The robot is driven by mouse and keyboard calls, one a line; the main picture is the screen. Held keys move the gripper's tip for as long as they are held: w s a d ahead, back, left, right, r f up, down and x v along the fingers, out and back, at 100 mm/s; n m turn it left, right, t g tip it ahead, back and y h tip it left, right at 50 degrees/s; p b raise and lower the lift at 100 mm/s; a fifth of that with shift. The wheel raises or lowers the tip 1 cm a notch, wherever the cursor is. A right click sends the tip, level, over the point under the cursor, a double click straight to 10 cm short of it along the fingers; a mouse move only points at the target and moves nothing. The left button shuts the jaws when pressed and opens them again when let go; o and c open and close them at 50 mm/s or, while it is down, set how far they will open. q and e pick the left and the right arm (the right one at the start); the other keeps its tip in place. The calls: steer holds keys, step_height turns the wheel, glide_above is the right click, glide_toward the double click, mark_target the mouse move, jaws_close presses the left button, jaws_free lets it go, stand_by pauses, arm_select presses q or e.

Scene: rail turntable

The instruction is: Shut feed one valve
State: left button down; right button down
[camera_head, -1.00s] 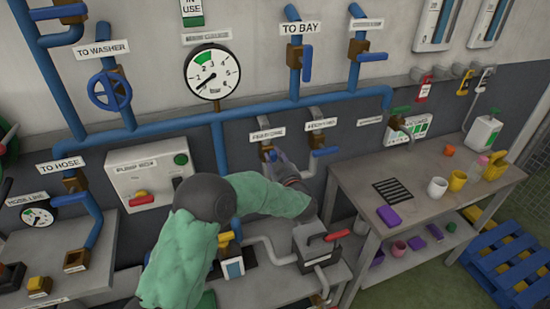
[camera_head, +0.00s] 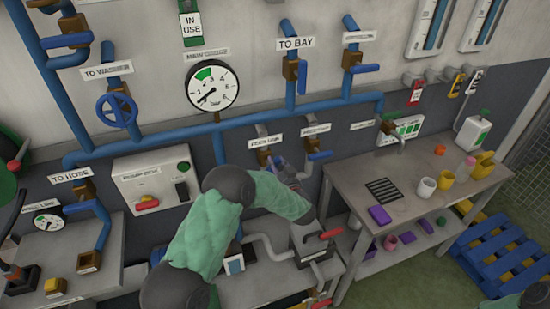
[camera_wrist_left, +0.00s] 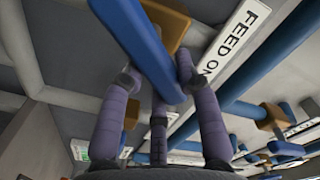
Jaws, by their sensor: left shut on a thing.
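The feed one valve has a brass body (camera_wrist_left: 172,28) and a blue lever (camera_wrist_left: 140,45), seen close up in the left wrist view. Its white label (camera_wrist_left: 236,40) reads "FEED ON", the rest cut off. The lever runs roughly crosswise to the label's line. My left gripper (camera_wrist_left: 157,85) has its purple-grey fingers around the lever and is shut on it. In the head view the feed one label (camera_head: 265,140) shows above my left gripper (camera_head: 279,168), and the hand and forearm hide most of the valve. My right gripper is not in view.
A similar blue-levered valve (camera_head: 315,150) sits close to the right on the wall. Below are a grey box with a red lever (camera_head: 322,236) and pipework. A grey workbench (camera_head: 350,205) with cups stands at right. A pressure gauge (camera_head: 213,88) is above.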

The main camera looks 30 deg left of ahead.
arm_select(q)
steer(key=m+p, duration=0.1)
steer(key=m, duration=0.1)
steer(key=f+m+p, duration=0.1)
steer(key=m, duration=0.1)
steer(key=shift+w+d+m+p, duration=0.15)
steer(key=shift+m+p, duration=0.25)
steer(key=shift+f+m+p, duration=0.3)
steer(key=shift+m+p, duration=0.25)
steer(key=shift+m, duration=0.7)
steer(key=shift+f+m+p, duration=0.3)
steer(key=shift+m+p, duration=0.2)
steer(key=shift+m, duration=0.75)
steer(key=c, duration=0.9)
jaws_free()
steer(key=v, duration=1.2)
